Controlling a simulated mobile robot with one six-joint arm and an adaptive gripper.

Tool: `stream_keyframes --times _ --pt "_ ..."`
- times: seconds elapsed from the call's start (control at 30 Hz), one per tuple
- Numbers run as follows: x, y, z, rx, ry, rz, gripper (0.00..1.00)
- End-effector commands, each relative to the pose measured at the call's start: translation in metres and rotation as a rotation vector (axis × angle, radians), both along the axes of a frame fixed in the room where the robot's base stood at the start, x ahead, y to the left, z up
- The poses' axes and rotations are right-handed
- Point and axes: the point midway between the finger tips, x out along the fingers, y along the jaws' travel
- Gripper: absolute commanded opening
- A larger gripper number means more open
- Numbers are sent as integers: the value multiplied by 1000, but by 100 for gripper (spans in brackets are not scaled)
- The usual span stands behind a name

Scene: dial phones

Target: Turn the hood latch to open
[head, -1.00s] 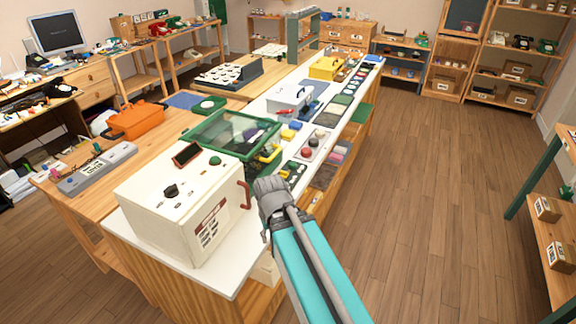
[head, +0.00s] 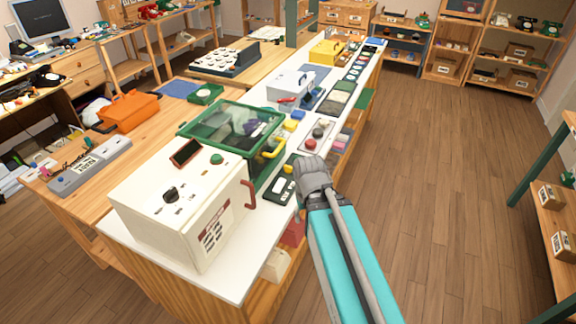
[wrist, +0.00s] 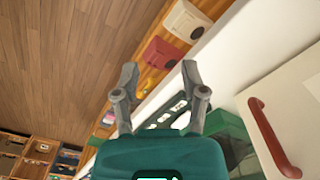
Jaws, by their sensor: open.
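A green see-through hood (head: 225,128) stands on the long white-topped bench, behind the cream box. A yellow handle-like part (head: 272,149) sits on its right side; I cannot tell if this is the hood latch. Part of a green see-through surface (wrist: 230,128) shows in the wrist view. The cream box (head: 180,205) has a dark knob and a red-brown handle (head: 250,194), which also shows in the wrist view (wrist: 270,140). My gripper (wrist: 159,73) is open and empty, its fingers apart.
A small green-and-black panel (head: 285,180) and a panel with round buttons (head: 316,134) lie on the bench near my gripper. An orange case (head: 128,110) sits on the wooden table at left. Shelves under the bench hold boxes. The wooden floor (head: 450,180) at right is clear.

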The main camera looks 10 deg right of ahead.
Motion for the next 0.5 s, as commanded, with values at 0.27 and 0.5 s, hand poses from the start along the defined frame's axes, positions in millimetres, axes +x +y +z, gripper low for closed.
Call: stream_keyframes --times 0.27,0.5 --pt "11 -9 3 13 -6 -72 56" --pt "45 -14 11 58 -20 -331 56"
